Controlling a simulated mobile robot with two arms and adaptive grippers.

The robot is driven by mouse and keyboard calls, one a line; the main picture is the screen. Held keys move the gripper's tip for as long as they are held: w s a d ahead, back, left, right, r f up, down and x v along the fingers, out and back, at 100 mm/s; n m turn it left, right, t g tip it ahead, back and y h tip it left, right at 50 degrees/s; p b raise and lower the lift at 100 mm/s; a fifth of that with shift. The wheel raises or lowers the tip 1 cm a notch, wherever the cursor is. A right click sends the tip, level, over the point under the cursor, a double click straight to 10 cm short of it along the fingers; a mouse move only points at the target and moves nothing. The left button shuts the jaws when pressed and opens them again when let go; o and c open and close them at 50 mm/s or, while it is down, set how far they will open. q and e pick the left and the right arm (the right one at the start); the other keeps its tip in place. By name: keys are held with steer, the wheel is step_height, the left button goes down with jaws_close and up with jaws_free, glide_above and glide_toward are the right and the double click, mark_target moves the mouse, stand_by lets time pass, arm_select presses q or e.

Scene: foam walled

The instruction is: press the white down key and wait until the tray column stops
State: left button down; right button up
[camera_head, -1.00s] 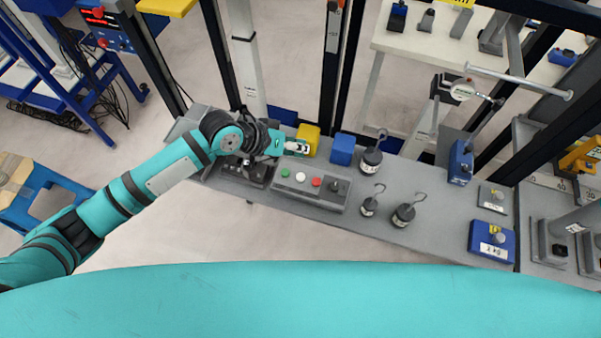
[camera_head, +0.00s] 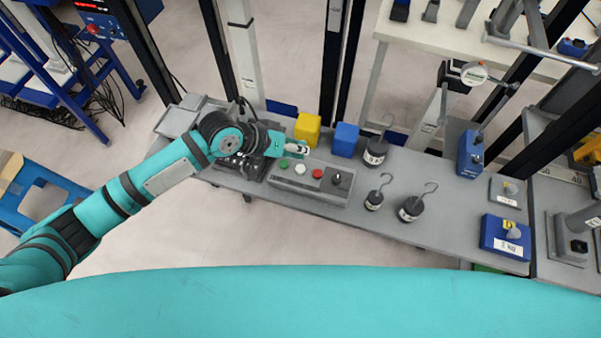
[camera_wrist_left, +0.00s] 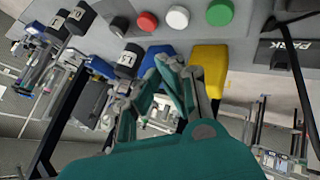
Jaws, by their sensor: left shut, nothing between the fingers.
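The white key (camera_head: 300,169) sits on a grey control box between a green key (camera_head: 284,163) and a red key (camera_head: 318,174). The white key also shows in the left wrist view (camera_wrist_left: 178,17). My left gripper (camera_head: 303,148) is shut and empty. In the head view its tips appear just behind the keys, near the yellow block; in the left wrist view the gripper (camera_wrist_left: 172,62) points toward the key row, with a gap in the picture. I see no contact with the white key. A pale upright column (camera_head: 245,65) stands behind the bench; I cannot tell whether it is the tray column.
A yellow block (camera_head: 307,129) and a blue block (camera_head: 345,140) stand behind the box. A black knob (camera_head: 337,180) is at its right end.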

mark_target(299, 166)
arm_select(q)
step_height(299, 166, down, 3)
steer(key=shift+b, duration=0.45)
arm_select(e)
step_height(299, 166, down, 2)
arm_select(q)
steer(key=shift+f, duration=0.2)
stand_by(0.8)
steer(key=shift+f, duration=0.3)
